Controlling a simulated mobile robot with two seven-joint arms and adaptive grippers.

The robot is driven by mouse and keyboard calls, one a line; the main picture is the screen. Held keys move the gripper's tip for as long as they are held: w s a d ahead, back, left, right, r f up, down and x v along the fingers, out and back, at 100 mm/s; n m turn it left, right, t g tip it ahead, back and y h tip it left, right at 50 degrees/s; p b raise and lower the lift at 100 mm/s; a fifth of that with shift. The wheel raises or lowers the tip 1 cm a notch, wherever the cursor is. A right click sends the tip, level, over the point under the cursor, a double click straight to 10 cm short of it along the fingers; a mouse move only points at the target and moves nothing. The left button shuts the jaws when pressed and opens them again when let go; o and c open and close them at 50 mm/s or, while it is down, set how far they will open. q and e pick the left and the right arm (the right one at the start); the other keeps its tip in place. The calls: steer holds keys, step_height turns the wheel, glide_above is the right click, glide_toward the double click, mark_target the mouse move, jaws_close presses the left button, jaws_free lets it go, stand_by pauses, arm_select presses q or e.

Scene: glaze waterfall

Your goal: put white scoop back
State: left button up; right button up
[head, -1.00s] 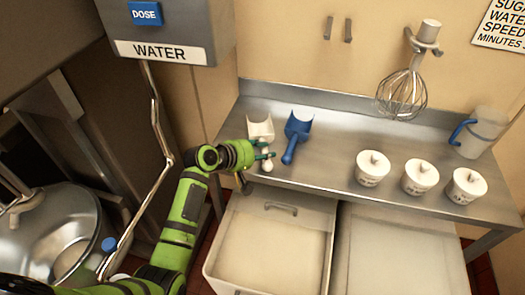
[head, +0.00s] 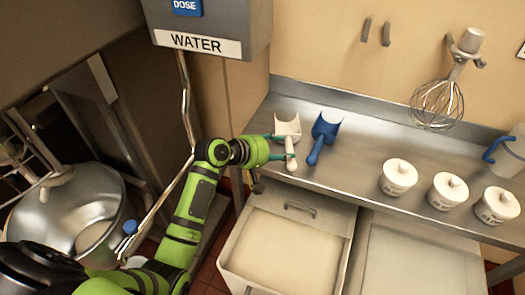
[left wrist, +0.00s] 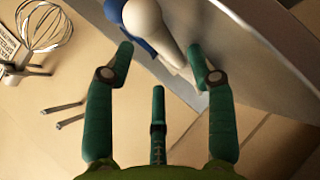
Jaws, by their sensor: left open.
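The white scoop (head: 288,129) lies on the steel counter (head: 345,165) near its left end, its handle toward the front edge. My left gripper (head: 284,146) is open at the scoop's handle, with fingers on either side of it in the head view. In the left wrist view, my open left gripper (left wrist: 168,62) has the white handle (left wrist: 150,25) at the far end between its fingertips; I see no clear grip on it. My right gripper is not in view.
A blue scoop (head: 322,134) lies just right of the white one. Several white lidded pots (head: 398,178) stand to the right. A whisk (head: 437,103) hangs at the wall. An open bin (head: 290,250) sits below the counter. A water box (head: 208,40) hangs above left.

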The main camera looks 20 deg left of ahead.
arm_select(q)
steer(key=v, duration=0.8)
steer(key=shift+b, duration=0.3)
steer(key=shift+r, duration=0.1)
stand_by(0.6)
